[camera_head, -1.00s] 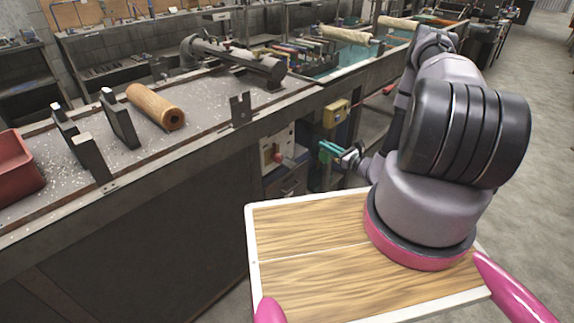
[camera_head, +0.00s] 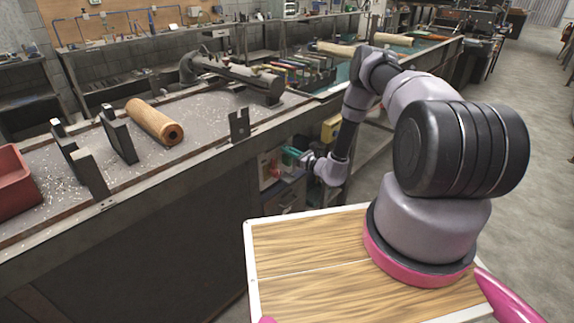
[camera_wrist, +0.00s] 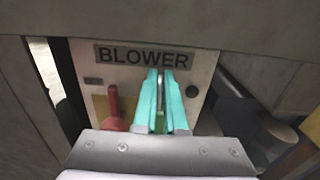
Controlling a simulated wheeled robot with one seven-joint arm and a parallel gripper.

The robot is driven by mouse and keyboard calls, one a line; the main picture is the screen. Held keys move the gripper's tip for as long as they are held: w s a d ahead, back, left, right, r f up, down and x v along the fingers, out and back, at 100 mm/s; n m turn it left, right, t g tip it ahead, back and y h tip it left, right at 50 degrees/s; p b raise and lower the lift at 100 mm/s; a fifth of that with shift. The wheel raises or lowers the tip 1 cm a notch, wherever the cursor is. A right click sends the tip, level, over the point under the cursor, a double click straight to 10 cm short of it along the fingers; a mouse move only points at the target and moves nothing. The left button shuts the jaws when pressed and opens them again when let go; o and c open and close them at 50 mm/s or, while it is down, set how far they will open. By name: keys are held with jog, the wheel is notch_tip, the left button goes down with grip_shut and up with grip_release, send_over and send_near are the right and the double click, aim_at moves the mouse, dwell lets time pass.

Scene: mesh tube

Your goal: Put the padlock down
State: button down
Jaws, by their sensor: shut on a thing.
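My gripper (camera_head: 291,156) has teal fingers and is in front of the switch panel on the side of the bench. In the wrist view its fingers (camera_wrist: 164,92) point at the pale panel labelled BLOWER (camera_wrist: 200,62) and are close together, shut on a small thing. A red lever (camera_wrist: 113,110) on the panel stands just left of the fingers.
The bench (camera_head: 200,158) carries a wooden roll (camera_head: 152,121), dark upright plates (camera_head: 118,135) and a red bin (camera_head: 14,182). A round black knob (camera_wrist: 192,91) is right of the fingers. A yellow box (camera_head: 331,129) is on the bench side. Open floor lies at right.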

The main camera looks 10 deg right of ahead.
aim_at(287, 164)
notch_tip(287, 164, down, 3)
jog(key=shift+r, duration=0.2)
notch_tip(287, 164, down, 4)
jog(key=shift+r, duration=0.1)
jog(key=shift+w+a+f, duration=0.1)
jog(key=shift+w+f, duration=0.05)
jog(key=shift+f, duration=0.15)
jog(key=c, duration=1)
grip_release()
jog(key=shift+f, duration=0.15)
